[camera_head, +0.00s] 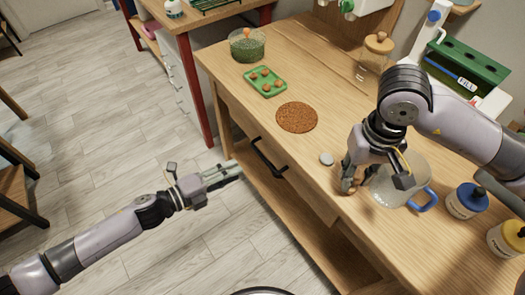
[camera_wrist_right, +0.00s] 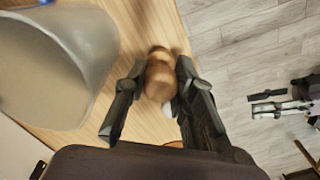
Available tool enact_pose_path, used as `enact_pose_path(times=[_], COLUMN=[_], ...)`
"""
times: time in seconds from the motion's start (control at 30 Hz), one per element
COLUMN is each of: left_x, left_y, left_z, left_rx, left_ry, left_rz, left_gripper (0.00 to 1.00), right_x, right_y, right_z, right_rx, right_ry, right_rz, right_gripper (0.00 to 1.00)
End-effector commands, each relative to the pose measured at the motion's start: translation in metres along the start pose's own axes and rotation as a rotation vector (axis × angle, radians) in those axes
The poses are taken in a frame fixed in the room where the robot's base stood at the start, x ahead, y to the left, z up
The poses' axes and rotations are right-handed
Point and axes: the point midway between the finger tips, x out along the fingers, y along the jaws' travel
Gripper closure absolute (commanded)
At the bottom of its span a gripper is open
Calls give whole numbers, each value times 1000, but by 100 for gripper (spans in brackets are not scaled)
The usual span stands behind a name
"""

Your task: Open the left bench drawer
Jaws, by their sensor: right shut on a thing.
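The left bench drawer (camera_head: 237,118) is in the bench front below the top, and its front looks flush, so it appears shut. Its black bar handle (camera_head: 268,158) stands out from the front. My left gripper (camera_head: 236,169) is just left of the handle, apart from it, with its fingers pointing towards the bench. A gap shows between these fingers, and nothing is seen in them. My right gripper (camera_head: 349,180) is low over the bench top, shut on a small brown wooden knob-like thing (camera_wrist_right: 158,76), which shows between its fingers in the right wrist view.
A clear jug with a blue handle (camera_head: 427,199) stands beside my right gripper. A brown round mat (camera_head: 297,117), green tray (camera_head: 265,82), pale disc (camera_head: 326,159) and blue-capped bottle (camera_head: 466,201) are on the bench.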

Motion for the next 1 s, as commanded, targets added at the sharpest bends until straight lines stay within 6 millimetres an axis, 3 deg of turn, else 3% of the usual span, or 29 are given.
enact_pose_path(times=[0.6, 1.0], left_x=[104, 117], left_y=[-2, -1], left_z=[0, 0], left_rx=[0, 0], left_ry=[-1, -1], left_rz=[-2, -1], left_gripper=[71, 71], right_x=[-7, -7], right_y=[0, 0], right_z=[0, 0], right_rx=[0, 0], right_ry=[0, 0], right_rz=[0, 0], right_gripper=[99, 99])
